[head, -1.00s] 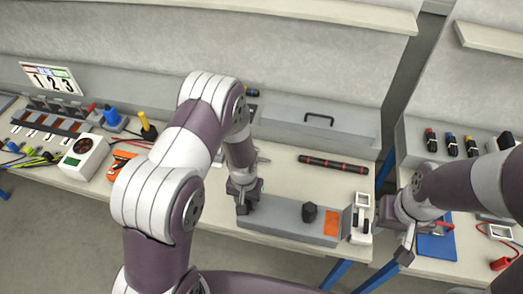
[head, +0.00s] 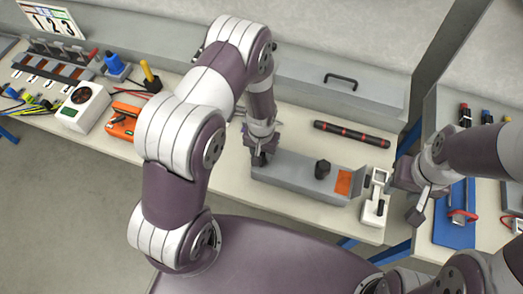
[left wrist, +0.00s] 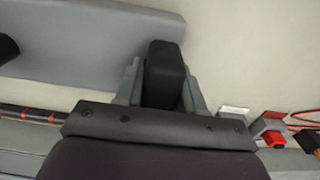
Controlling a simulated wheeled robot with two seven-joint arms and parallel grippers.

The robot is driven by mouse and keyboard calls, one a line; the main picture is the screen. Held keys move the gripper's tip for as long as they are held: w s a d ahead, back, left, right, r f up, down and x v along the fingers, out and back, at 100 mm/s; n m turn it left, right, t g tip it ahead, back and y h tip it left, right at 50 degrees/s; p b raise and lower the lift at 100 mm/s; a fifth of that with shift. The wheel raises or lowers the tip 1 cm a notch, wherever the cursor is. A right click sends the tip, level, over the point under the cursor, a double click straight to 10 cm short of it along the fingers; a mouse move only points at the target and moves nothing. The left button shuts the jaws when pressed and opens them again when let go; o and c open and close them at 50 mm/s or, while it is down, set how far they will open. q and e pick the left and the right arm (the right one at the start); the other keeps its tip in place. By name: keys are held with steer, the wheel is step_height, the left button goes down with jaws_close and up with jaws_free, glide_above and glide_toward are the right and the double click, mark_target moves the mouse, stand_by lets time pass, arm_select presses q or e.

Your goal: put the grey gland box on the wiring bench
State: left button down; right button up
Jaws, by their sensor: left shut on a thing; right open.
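The grey gland box (head: 290,185) is a long, low box with a black knob (head: 322,169) and an orange patch (head: 343,182). It lies near the front edge of the wiring bench (head: 225,160); I cannot tell whether its underside touches. My left gripper (head: 260,158) is at its left end, shut on a black upright piece there. In the left wrist view this black piece (left wrist: 165,75) sits between the fingers, with the grey box (left wrist: 95,40) beside it. My right gripper (head: 418,205) is open and empty, right of the bench's end.
A white device (head: 374,208) stands close to the box's right end. A black-and-red rod (head: 352,134) lies behind it. An orange tool (head: 122,122) and a white meter (head: 83,107) are to the left. A blue mat (head: 453,228) lies on the right-hand bench.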

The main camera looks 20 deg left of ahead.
arm_select(q)
steer(key=shift+s+r, duration=0.2)
steer(key=shift+s, duration=0.15)
steer(key=shift+w+f, duration=0.25)
steer(key=shift+f, duration=0.05)
arm_select(e)
steer(key=shift+s+f, duration=0.15)
steer(key=shift+s, duration=0.05)
arm_select(q)
steer(key=shift+s+f, duration=0.15)
arm_select(e)
steer(key=shift+s+f, duration=0.1)
steer(key=shift+s, duration=0.05)
arm_select(q)
steer(key=shift+f+b, duration=0.2)
steer(key=shift+b, duration=0.2)
arm_select(e)
steer(key=shift+f, duration=0.1)
arm_select(q)
steer(key=c, duration=0.6)
jaws_free()
step_height(320, 180, up, 13)
steer(key=shift+f+b, duration=0.1)
steer(key=shift+b, duration=0.85)
arm_select(e)
steer(key=shift+f, duration=0.95)
